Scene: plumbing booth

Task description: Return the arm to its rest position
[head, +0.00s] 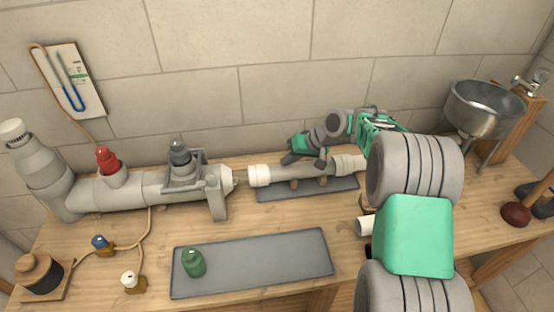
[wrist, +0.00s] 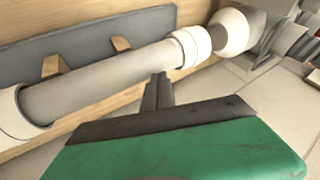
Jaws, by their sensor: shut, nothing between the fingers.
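My arm comes in from the lower right of the head view and bends back over the bench. My gripper (head: 290,160), green with dark fingers, is at its end, beside the wall-side of a grey pipe (head: 290,171) with white end collars. In the wrist view, the dark fingers (wrist: 157,88) are together with nothing between them. The same pipe (wrist: 100,82) runs across that view just beyond the fingertips. Whether the fingers touch the pipe cannot be told.
The pipe rests on wooden supports over a grey mat (head: 345,185). A large grey pipe assembly with a red valve (head: 107,160) stands left. A grey tray (head: 290,262) holds a green cap (head: 193,263). A metal basin (head: 482,108) stands right. The tiled wall is close behind.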

